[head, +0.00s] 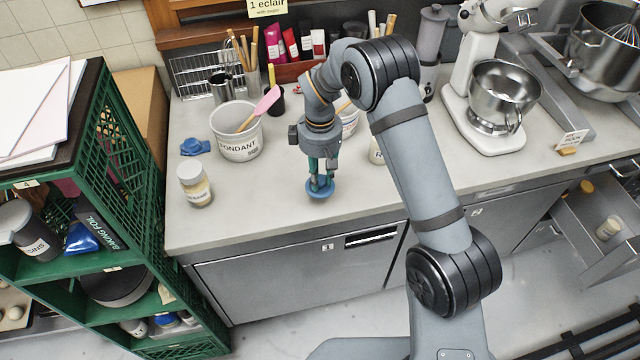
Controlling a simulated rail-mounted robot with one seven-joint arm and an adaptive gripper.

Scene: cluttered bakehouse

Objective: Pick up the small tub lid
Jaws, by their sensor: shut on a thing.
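A small round blue tub lid (313,193) is at the front of the steel-grey counter, left of the picture's middle. My gripper (320,181) points down at it from above, with its fingers shut on the lid. I cannot tell whether the lid touches the counter or is just above it. The fingers hide part of the lid's top.
A white fondant tub (239,146) with a pink spatula, a blue crumpled item (195,147) and a lidded jar (195,184) stand to the left. Tubs partly hidden by my arm stand behind. A stand mixer (492,110) is at right. The counter's front edge is close.

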